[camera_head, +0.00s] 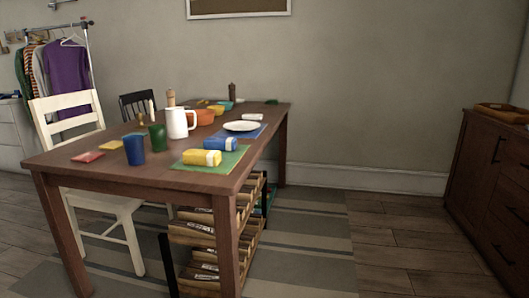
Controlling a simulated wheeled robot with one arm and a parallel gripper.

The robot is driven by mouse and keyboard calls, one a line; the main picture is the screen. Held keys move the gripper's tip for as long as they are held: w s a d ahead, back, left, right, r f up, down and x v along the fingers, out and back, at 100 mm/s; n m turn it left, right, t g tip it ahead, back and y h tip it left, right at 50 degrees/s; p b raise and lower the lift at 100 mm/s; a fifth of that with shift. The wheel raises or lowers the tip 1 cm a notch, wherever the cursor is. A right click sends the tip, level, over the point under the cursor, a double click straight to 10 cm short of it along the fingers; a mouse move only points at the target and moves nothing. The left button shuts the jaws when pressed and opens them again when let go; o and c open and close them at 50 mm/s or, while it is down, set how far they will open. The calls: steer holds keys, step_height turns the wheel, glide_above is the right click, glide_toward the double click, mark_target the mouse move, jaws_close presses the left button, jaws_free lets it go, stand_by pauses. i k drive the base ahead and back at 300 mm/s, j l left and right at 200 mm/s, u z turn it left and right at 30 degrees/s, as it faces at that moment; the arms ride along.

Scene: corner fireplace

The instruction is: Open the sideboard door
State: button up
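The sideboard (475,172) is a dark brown wooden cabinet at the right edge of the head view, cut off by the frame. Its front carries black handles. An upright handle (497,150) sits on its left part, on what looks like a door. More slanted handles (504,254) sit lower and to the right, on what look like drawers. The front looks flat and closed, with no gap visible. My gripper is not in view.
A wooden tray (503,113) lies on the sideboard. A brown dining table (120,172) with cups, a white jug and a plate fills the left, with a white chair (90,205) beside it. Bare wooden floor (405,245) lies between table and sideboard.

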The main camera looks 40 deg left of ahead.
mark_target(482, 147)
steer(key=u, duration=1.9)
steer(key=z, duration=1.85)
steer(key=i+j, duration=0.2)
steer(key=i, duration=0.35)
steer(key=i+j, duration=0.2)
steer(key=i, duration=0.35)
steer(key=i+j, duration=0.2)
steer(key=i, duration=0.35)
steer(key=i+j, duration=0.2)
steer(key=i, duration=0.3)
steer(key=i+j, duration=0.15)
steer(key=i, duration=0.4)
steer(key=i+j+u, duration=0.1)
steer(key=i, duration=0.45)
steer(key=i+j, duration=0.25)
steer(key=i, duration=0.3)
